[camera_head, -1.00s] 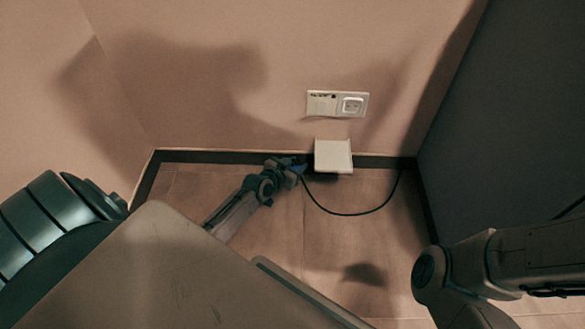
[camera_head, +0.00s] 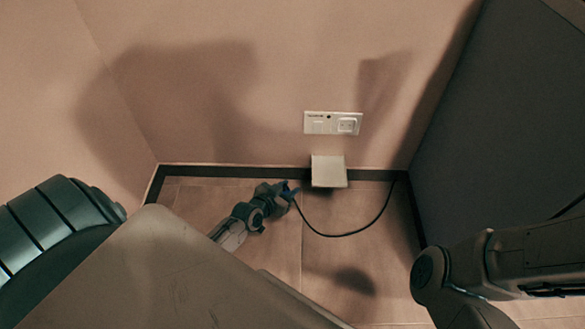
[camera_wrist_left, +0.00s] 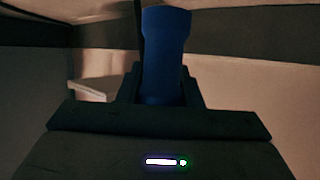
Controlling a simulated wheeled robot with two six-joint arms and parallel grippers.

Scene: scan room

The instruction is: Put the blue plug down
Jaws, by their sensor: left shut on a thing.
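The blue plug (camera_wrist_left: 166,55) stands up between the fingers of my left gripper (camera_wrist_left: 163,90) in the left wrist view. In the head view my left gripper (camera_head: 285,191) is low, close to the foot of the wall, with a small part of the blue plug (camera_head: 293,188) at its tip. The gripper is shut on the plug. A dark cable (camera_head: 345,235) runs from the plug in a loop over the floor to the right. My right gripper is out of view; only part of my right arm shows at the lower right.
A white box (camera_head: 328,171) is at the wall just right of my left gripper. A white socket plate (camera_head: 332,123) is on the wall above it. A dark panel (camera_head: 510,120) stands on the right. The tiled floor (camera_head: 270,250) is mostly clear.

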